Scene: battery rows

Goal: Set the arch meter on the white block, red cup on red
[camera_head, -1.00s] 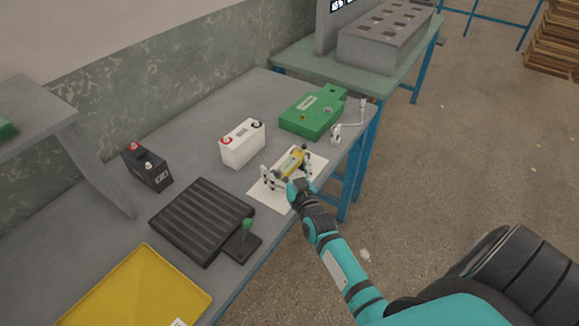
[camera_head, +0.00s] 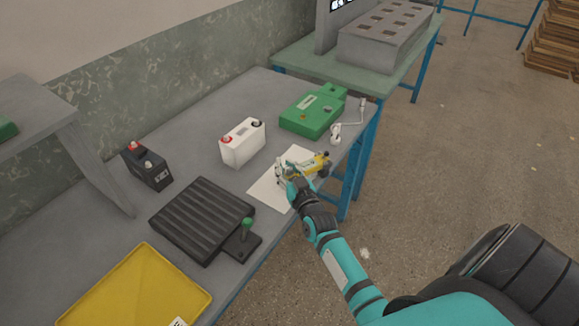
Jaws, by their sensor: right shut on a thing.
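The white block (camera_head: 242,147) stands upright on the grey bench, with a red cap (camera_head: 226,139) at its left end and a dark cap (camera_head: 257,123) at its right end. The arch meter (camera_head: 312,165) has a yellow body and is in my right gripper (camera_head: 288,171), over the white sheet. The gripper is shut on it and hides part of it. I cannot tell which of its cups is red, or whether it is clear of the sheet. My left gripper is not in view.
A green block (camera_head: 312,117) and a small lamp-like arm (camera_head: 336,133) stand beyond. A black block (camera_head: 148,168), a ribbed black mat (camera_head: 202,219), a green-knobbed black piece (camera_head: 243,244) and a yellow tray (camera_head: 135,292) are left or nearer. The white sheet (camera_head: 268,192) lies at the bench edge.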

